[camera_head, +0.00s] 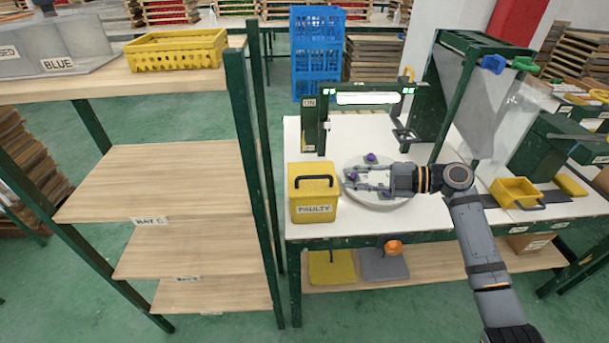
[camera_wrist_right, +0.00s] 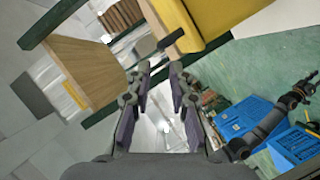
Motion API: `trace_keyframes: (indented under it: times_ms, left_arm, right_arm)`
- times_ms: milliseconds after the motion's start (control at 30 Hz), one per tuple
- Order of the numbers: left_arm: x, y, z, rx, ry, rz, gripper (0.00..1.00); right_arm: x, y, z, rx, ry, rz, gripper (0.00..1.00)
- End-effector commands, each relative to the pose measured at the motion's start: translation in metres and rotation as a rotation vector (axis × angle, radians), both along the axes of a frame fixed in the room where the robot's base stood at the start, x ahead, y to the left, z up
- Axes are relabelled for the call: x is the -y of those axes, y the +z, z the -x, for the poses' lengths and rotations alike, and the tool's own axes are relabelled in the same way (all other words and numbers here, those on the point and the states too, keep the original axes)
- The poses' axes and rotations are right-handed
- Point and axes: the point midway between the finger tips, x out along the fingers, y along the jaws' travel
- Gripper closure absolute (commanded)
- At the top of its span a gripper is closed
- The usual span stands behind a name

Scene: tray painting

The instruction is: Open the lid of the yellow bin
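The yellow bin (camera_head: 314,206), labelled FAULTY, stands at the left end of the white worktable in the head view. Its lid is down, with a dark handle (camera_head: 314,181) on top. My right gripper (camera_head: 352,179) is just right of the bin, over the round grey plate (camera_head: 382,200), with fingers apart and pointing left. In the right wrist view my right gripper (camera_wrist_right: 159,70) has nothing between its fingers. There, the yellow bin (camera_wrist_right: 215,15) is at the top, and its dark handle (camera_wrist_right: 170,40) lies beyond the fingertips, apart from them. My left gripper is not seen in the head view.
A green frame with a lit lamp (camera_head: 368,98) stands behind the plate. A wooden shelf rack (camera_head: 150,180) is left of the bin, with a yellow crate (camera_head: 176,50) on top. A small yellow tray (camera_head: 516,192) sits at right. White tabletop is clear behind the bin.

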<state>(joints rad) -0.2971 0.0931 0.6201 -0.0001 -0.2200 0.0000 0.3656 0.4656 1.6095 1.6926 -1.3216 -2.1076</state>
Motion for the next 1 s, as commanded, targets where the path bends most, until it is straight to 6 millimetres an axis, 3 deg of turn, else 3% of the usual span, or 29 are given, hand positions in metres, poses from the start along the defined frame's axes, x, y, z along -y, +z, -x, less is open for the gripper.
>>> trace_keyframes:
  times_ms: [133, 267, 600, 1000]
  left_arm:
    - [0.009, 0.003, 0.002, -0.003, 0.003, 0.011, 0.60]
    - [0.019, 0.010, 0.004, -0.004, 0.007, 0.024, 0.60]
    - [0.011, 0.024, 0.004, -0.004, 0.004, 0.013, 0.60]
    - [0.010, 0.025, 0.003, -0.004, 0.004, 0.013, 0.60]
  right_arm:
    - [-0.009, -0.001, -0.003, -0.001, 0.000, -0.003, 0.80]
    - [-0.033, -0.003, -0.011, -0.002, 0.002, -0.008, 0.80]
    - [-0.089, -0.019, -0.032, -0.005, 0.001, -0.003, 0.80]
    - [-0.097, -0.024, -0.035, -0.004, -0.001, 0.001, 0.82]
